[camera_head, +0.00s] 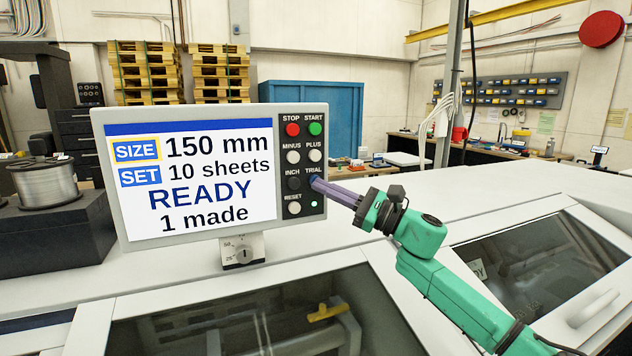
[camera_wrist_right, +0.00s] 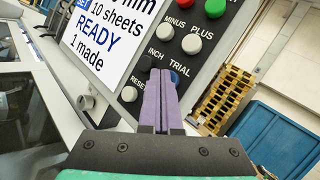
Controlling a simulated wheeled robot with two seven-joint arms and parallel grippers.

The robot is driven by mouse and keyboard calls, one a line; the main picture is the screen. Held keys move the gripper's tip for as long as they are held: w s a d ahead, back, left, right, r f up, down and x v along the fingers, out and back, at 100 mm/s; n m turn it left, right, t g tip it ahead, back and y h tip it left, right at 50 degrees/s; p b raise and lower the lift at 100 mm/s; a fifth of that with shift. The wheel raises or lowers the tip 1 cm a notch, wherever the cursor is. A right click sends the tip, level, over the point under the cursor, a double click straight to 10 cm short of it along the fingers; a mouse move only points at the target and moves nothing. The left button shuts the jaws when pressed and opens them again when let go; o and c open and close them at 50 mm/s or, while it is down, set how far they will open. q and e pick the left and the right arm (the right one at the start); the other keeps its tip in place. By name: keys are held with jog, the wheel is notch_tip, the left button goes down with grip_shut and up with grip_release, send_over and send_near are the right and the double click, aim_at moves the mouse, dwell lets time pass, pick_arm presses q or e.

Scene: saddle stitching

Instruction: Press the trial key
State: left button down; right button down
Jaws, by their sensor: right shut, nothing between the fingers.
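The blue trial key (camera_wrist_right: 175,77) sits under the TRIAL label on the control panel (camera_head: 302,233), in the right column. My right gripper (camera_head: 315,182) is shut and empty, its purple fingers together and pointing at this key. In the head view the tips cover most of the key. In the right wrist view the fingertips (camera_wrist_right: 161,73) overlap the key's left side, and a blue edge shows to their right. I cannot tell whether they touch it. The screen (camera_head: 200,185) reads 150 mm, 10 sheets, READY, 1 made. My left gripper is out of view.
The black inch key (camera_head: 294,183) is close on the left, the white reset key (camera_head: 294,208) below it. White minus and plus keys, red stop (camera_head: 292,129) and green start (camera_head: 315,128) are above. A knob (camera_head: 243,254) is under the screen. White machine covers (camera_head: 420,200) surround the panel.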

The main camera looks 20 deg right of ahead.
jog(key=shift+w, duration=0.35)
dwell(0.3)
jog(key=shift+s+b, duration=0.85)
jog(key=shift+b, duration=0.2)
jog(key=shift+f, duration=0.1)
jog(key=s+b, duration=0.5)
jog(key=b, duration=0.2)
jog(key=shift+a, duration=0.2)
